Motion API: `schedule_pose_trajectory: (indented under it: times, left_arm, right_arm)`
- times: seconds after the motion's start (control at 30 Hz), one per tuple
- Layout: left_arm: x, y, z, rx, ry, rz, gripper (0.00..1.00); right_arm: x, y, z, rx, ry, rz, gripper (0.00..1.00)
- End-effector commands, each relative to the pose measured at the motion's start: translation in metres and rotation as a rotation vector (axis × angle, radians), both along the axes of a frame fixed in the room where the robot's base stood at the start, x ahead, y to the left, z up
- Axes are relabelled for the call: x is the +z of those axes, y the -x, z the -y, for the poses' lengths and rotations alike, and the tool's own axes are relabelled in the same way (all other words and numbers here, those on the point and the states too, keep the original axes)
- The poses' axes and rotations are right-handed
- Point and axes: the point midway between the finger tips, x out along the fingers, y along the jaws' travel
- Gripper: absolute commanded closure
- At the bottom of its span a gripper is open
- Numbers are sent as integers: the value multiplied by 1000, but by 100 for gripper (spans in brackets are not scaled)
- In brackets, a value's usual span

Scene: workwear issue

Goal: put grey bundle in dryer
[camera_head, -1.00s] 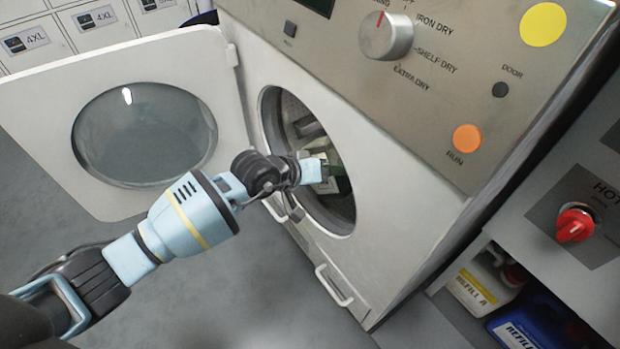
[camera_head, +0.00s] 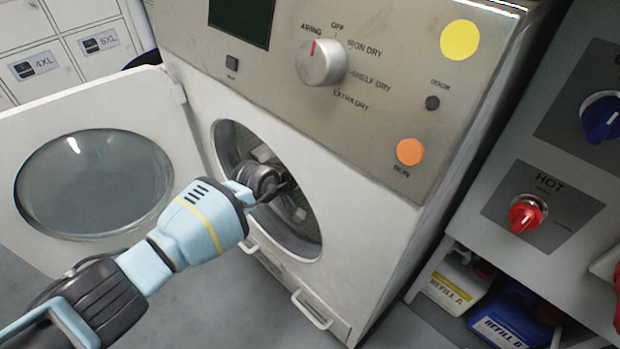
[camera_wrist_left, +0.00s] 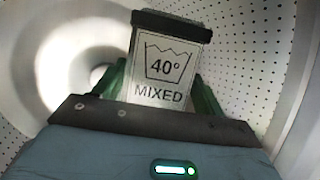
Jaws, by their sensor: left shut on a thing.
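The dryer (camera_head: 365,175) stands with its round door (camera_head: 95,185) swung open to the left. My left arm reaches through the round opening, and my left gripper (camera_wrist_left: 160,88) is inside the drum (camera_wrist_left: 245,60). Its green fingers are shut on the grey bundle, of which I make out only a white tag (camera_wrist_left: 158,68) with a black top edge, reading "40° MIXED". The cloth behind the tag is hidden. In the head view the fingers and bundle are mostly hidden by the wrist and the opening's rim. My right gripper is not in view.
The panel above the opening has a dial (camera_head: 321,63), a yellow disc (camera_head: 460,40) and an orange RUN button (camera_head: 410,152). Refill bottles (camera_head: 455,280) stand low at right, below a red HOT knob (camera_head: 526,213). Lockers (camera_head: 60,60) are at back left.

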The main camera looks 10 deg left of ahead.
Motion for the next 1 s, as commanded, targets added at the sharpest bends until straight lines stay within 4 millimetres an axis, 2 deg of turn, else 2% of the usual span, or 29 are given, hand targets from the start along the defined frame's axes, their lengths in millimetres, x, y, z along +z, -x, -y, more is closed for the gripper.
schedule_pose_trajectory:
  times: [0.17, 0.2, 0.4, 0.77, 1.0]
  left_arm:
    - [1, 0, 0, 0, 2, 2, 60]
    - [1, 0, 0, 1, 1, 2, 27]
    - [1, 0, 0, 0, 1, 1, 4]
    - [1, 3, -4, 1, -2, -3, 4]
    - [18, 19, -16, 0, -2, 2, 4]
  right_arm:
    - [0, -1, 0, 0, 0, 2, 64]
    - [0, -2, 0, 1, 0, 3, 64]
    - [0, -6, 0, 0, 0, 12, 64]
    - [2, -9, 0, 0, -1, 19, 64]
    - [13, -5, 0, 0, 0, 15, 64]
